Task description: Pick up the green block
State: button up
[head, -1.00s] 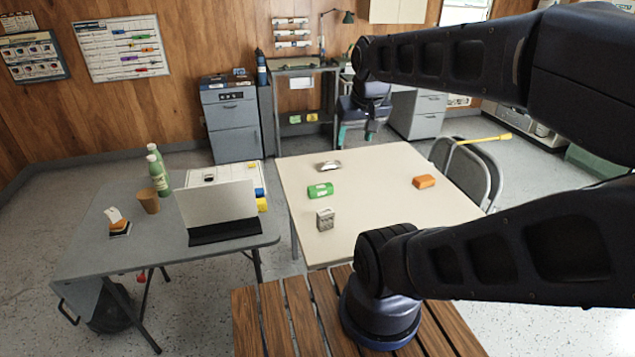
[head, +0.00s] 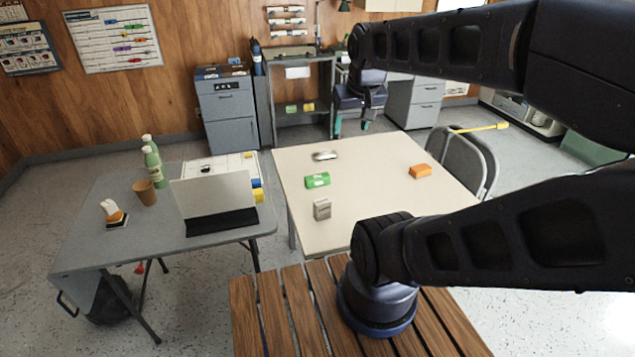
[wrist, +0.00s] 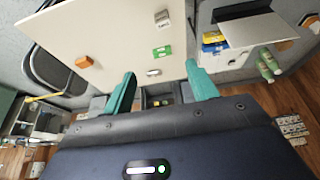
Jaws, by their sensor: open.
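The green block (head: 317,180) lies on the left part of the cream table (head: 385,205) in the head view. It also shows in the wrist view (wrist: 162,51), beyond my fingers and a little above the gap between them. My gripper (head: 350,126) is above the far edge of the table, beyond the block, with teal fingers. In the wrist view my gripper (wrist: 160,85) has its two fingers wide apart with nothing between them. It is well apart from the block.
On the cream table are an orange block (head: 420,171), a silver object (head: 325,155) and a grey box (head: 322,209). A grey table (head: 100,235) at left holds a laptop (head: 213,195), a cup and bottles. Chairs (head: 462,160) stand at the right edge.

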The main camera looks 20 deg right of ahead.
jog(key=shift+o, duration=0.4)
jog(key=n+g+h, duration=0.4)
jog(key=n, duration=1.4)
send_over(316, 177)
jog(key=a, duration=0.3)
jog(key=f, duration=3.4)
jog(key=shift+s+a+f, duration=0.15)
jog(key=shift+s+a, duration=0.05)
jog(key=shift+s, duration=0.1)
jog(key=shift+w+f+n+h, duration=0.1)
jog(key=shift+f+n+h, duration=0.2)
jog(key=shift+f, duration=0.25)
jog(key=shift+x, duration=5.25)
jog(key=shift+w, duration=0.1)
